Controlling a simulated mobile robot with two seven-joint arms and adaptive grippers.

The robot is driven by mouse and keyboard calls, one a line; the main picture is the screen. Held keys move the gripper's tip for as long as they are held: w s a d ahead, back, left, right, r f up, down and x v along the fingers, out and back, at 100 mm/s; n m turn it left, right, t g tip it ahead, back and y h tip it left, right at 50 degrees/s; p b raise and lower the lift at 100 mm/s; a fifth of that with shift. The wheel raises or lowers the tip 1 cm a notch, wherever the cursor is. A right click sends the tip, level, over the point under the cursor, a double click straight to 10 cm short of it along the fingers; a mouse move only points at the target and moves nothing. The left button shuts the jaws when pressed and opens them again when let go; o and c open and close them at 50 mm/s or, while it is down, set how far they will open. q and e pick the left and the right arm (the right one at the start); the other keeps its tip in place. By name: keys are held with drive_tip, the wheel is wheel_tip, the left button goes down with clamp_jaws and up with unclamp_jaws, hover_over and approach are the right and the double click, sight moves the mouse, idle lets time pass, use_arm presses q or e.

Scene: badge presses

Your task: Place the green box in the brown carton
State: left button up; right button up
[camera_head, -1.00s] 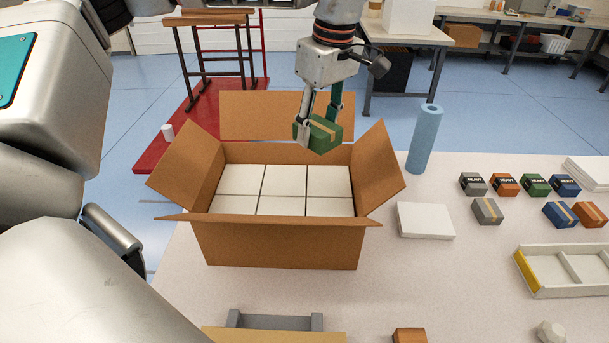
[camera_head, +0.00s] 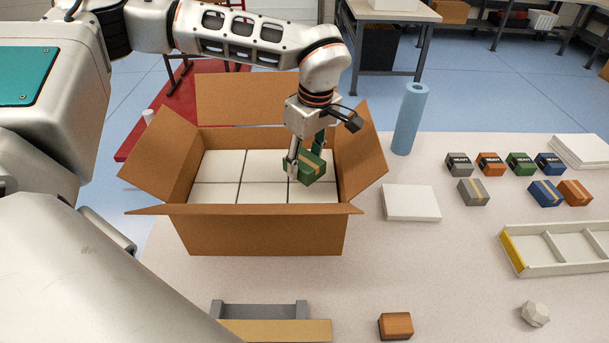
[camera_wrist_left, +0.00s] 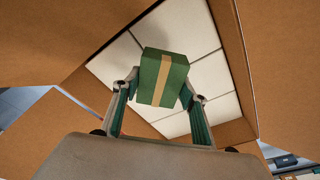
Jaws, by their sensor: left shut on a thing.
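The green box (camera_head: 311,168), with a tan tape strip, is held by my left gripper (camera_head: 304,160). In the left wrist view the green box (camera_wrist_left: 164,78) sits between the two fingertips (camera_wrist_left: 160,90). The brown carton (camera_head: 260,232) stands open on the table with its flaps spread. Its inside shows white rectangular panels (camera_head: 216,166) in a grid. The gripper and box are over the right part of the carton's opening; I cannot tell the exact height above the white panels. My right gripper is not in view.
A blue roll (camera_head: 410,118) stands right of the carton, near a white slab (camera_head: 411,202). Several small boxes, some labelled HEAVY, sit at the right, including another green one (camera_head: 521,163). An orange-brown box (camera_head: 396,326) lies in front. A divided tray (camera_head: 560,262) is at right.

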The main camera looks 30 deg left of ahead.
sight(305, 187)
use_arm(q)
drive_tip(key=shift+w+f, duration=0.1)
drive_tip(key=shift+f, duration=2.35)
drive_tip(key=shift+f, duration=0.1)
drive_tip(key=o, duration=1.1)
drive_tip(key=r, duration=0.4)
drive_tip(key=d+r, duration=0.1)
drive_tip(key=r, duration=0.7)
drive_tip(key=shift+s+d, duration=0.25)
drive_tip(key=shift+d, duration=0.1)
